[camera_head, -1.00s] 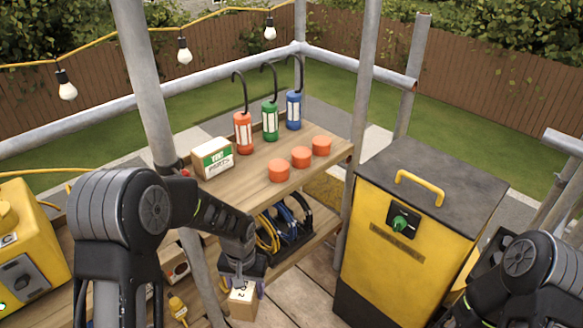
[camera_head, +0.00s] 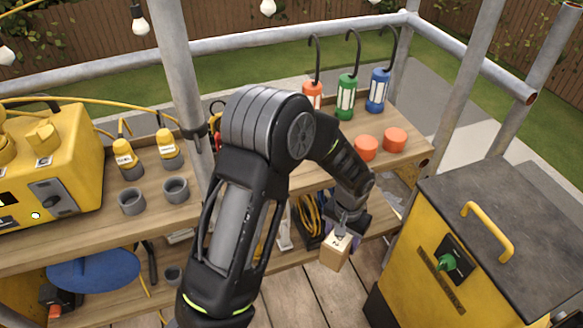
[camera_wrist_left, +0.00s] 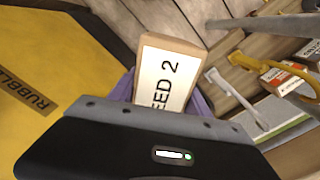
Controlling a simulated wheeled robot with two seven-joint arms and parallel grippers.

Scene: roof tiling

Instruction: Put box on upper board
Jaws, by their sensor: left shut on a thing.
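A small cardboard box (camera_head: 336,252) with a white label hangs below my left gripper (camera_head: 346,226). The gripper is shut on it, beside the front edge of the shelving and low, near the lower shelf's height. In the left wrist view, the box (camera_wrist_left: 170,75) sits between the purple-padded fingers of my gripper (camera_wrist_left: 165,100), its label partly reading "ED 2". The upper board (camera_head: 400,161) is the wooden shelf top behind and above the box. My left arm hides its middle. My right gripper is out of view.
Orange cups (camera_head: 366,149) and red, green (camera_head: 346,97) and blue (camera_head: 378,90) hooked lamps stand on the upper board's right part. Yellow plugs (camera_head: 126,165) and grey sockets (camera_head: 132,202) stand on its left. A pole (camera_head: 178,70) rises between. A yellow bin (camera_head: 440,240) stands at right.

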